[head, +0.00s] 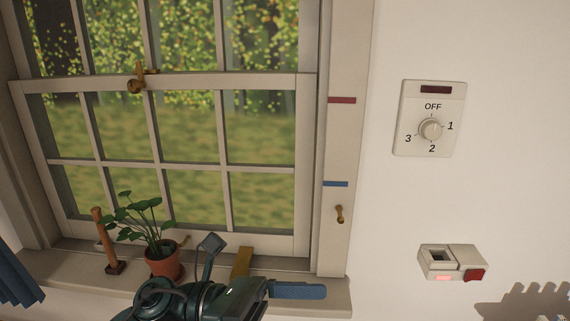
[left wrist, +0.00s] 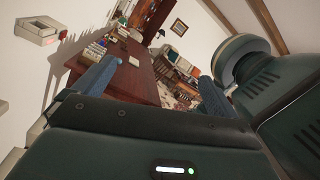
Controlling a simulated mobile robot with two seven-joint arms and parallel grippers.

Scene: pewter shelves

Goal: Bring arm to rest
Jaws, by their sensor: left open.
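My left gripper (head: 268,265) is at the bottom of the head view, in front of the window sill. Its two blue fingers are spread apart, with nothing between them. In the left wrist view the open fingers (left wrist: 157,76) stand at either side, and the room shows between them. My right gripper is in neither view.
A potted plant (head: 164,263), a wooden-handled tool (head: 104,240) and a yellow-brown block (head: 242,261) stand on the sill (head: 70,271) near my gripper. A dial switch (head: 431,129) and a red-button box (head: 453,263) are on the wall. A desk (left wrist: 130,75) holds books.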

